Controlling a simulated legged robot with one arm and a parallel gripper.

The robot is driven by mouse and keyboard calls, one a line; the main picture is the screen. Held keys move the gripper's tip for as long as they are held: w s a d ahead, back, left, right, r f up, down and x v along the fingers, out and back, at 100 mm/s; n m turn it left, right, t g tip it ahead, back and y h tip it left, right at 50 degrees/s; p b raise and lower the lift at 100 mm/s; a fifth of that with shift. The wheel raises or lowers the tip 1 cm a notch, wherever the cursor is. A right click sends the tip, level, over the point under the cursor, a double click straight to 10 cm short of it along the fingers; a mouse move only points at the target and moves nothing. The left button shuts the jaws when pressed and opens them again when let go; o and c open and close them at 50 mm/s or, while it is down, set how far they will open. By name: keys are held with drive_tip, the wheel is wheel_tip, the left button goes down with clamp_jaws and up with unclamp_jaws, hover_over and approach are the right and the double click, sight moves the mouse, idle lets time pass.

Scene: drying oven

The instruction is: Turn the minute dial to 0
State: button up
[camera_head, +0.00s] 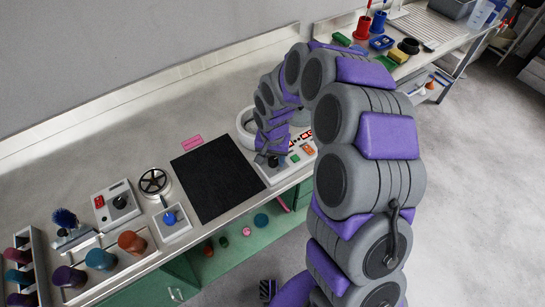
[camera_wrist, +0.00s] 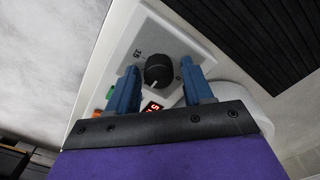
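A black round dial (camera_wrist: 158,71) with a white pointer mark sits on a white control panel (camera_wrist: 185,45). In the wrist view its pointer aims toward the bottom, slightly left. My gripper (camera_wrist: 161,77) is open, with one blue finger on each side of the dial. A gap shows between the dial and each finger. A red-lit display (camera_wrist: 152,107) is partly hidden behind the gripper's edge. In the head view, my arm partly covers the panel (camera_head: 278,177), and the fingertips are hard to make out.
A black ribbed mat (camera_head: 218,177) lies left of the panel on the bench. Beyond it are a second panel (camera_head: 118,204) with a dial, a handwheel (camera_head: 154,182) and a blue-knobbed box (camera_head: 170,217). A white ring-shaped thing (camera_head: 243,124) is close behind my wrist.

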drive_tip(key=c, duration=0.8)
drive_tip(key=shift+c, duration=0.2)
drive_tip(key=shift+r+n+p, duration=0.1)
drive_tip(key=shift+n+p, duration=0.3)
drive_tip(key=shift+p, duration=0.1)
drive_tip(key=n+p, duration=0.2)
drive_tip(key=p, duration=0.1)
drive_tip(key=shift+r+n, duration=0.1)
drive_tip(key=shift+n, duration=0.3)
drive_tip(key=n+p, duration=0.4)
drive_tip(key=n, duration=0.1)
drive_tip(key=n+p, duration=0.3)
drive_tip(key=n, duration=0.2)
drive_tip(key=shift+n+p, duration=1.05)
drive_tip(key=shift+n, duration=1.15)
drive_tip(key=shift+f, duration=0.2)
